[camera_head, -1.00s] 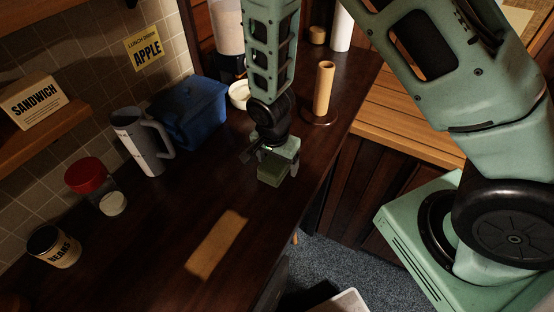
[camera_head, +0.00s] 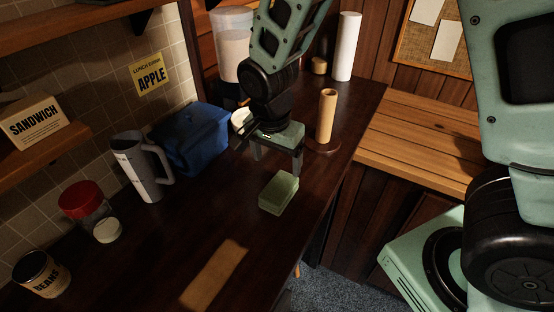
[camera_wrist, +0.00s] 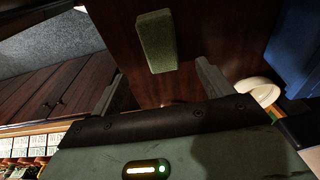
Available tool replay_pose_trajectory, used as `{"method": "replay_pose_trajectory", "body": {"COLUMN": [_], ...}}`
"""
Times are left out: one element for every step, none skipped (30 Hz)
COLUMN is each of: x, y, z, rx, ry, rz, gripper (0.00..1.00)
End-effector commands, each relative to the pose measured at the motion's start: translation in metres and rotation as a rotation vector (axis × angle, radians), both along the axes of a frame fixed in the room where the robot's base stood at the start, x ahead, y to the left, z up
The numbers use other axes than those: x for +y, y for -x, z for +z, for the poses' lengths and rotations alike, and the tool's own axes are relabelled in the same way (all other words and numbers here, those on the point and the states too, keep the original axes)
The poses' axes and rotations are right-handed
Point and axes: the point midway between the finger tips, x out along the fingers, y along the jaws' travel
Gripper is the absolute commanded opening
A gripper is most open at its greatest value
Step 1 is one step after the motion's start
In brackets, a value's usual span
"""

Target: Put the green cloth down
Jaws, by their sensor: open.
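The green cloth (camera_head: 279,191), a small folded block, lies on the dark wooden counter (camera_head: 215,215). In the wrist view the cloth (camera_wrist: 157,41) rests on the dark surface beyond my fingertips. My gripper (camera_head: 276,168) is open and empty above the counter, behind the cloth and apart from it. In the wrist view the two fingers of my gripper (camera_wrist: 162,82) are spread wide with nothing between them.
A wooden roll holder (camera_head: 327,117) stands behind and to the right of my gripper. A blue bag (camera_head: 193,138), a grey mug (camera_head: 145,170), a red-lidded jar (camera_head: 84,203) and a beans can (camera_head: 41,272) line the wall side. The counter's front middle is clear.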

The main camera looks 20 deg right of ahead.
Motion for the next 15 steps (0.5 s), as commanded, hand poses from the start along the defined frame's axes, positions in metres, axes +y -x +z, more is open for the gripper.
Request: {"method": "replay_pose_trajectory", "body": {"x": [0.002, 0.003, 0.006, 0.009, 0.013, 0.019, 0.025, 0.029, 0.036, 0.04, 0.044, 0.048, 0.05, 0.052, 0.054], "y": [0.001, 0.004, 0.008, 0.013, 0.019, 0.03, 0.039, 0.05, 0.064, 0.076, 0.088, 0.103, 0.114, 0.125, 0.137], "z": [0.003, 0.005, 0.009, 0.013, 0.017, 0.023, 0.029, 0.035, 0.044, 0.05, 0.056, 0.064, 0.069, 0.073, 0.078], "rx": [0.001, 0.004, 0.01, 0.017, 0.026, 0.038, 0.045, 0.054, 0.063, 0.067, 0.072, 0.075, 0.077, 0.08, 0.079], "ry": [-0.003, -0.007, -0.015, -0.023, -0.032, -0.046, -0.059, -0.07, -0.083, -0.093, -0.099, -0.104, -0.107, -0.106, -0.104], "rz": [0.012, 0.029, 0.065, 0.104, 0.155, 0.24, 0.315, 0.398, 0.519, 0.613, 0.71, 0.835, 0.927, 1.016, 1.128], "gripper": [0.79, 0.79, 0.79, 0.79, 0.79, 0.79, 0.79, 0.79, 0.79, 0.79, 0.79, 0.79, 0.79, 0.79, 0.79]}}
